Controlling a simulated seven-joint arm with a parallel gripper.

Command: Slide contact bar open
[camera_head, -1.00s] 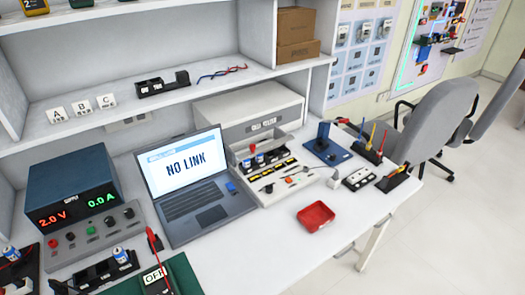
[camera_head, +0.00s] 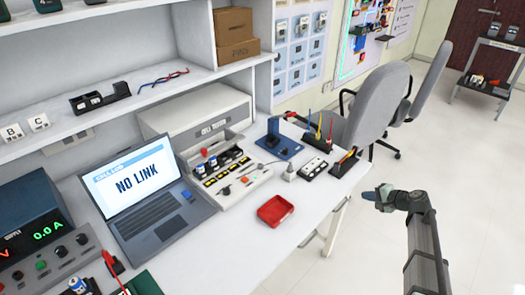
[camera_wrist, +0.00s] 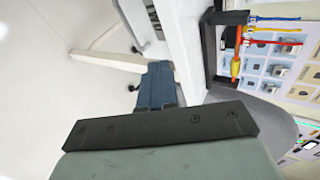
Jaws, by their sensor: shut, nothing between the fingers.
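My gripper (camera_head: 372,196) is off the right side of the bench, over the floor, with its fingers pointing toward the bench. Its blue fingers (camera_wrist: 157,85) are together and empty in the wrist view. I cannot tell which part is the contact bar. A white chassis box (camera_head: 190,105) stands at the back of the bench. A white tray (camera_head: 235,195) in front of it holds small cylindrical parts, dark labelled strips and a red item. A blue fixture (camera_head: 279,141) stands to its right. My gripper is apart from all of these.
A laptop (camera_head: 140,195) reads "NO LINK". A red bin (camera_head: 276,211) lies near the front edge. A grey chair (camera_head: 378,100) stands beyond. The floor around my arm is clear.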

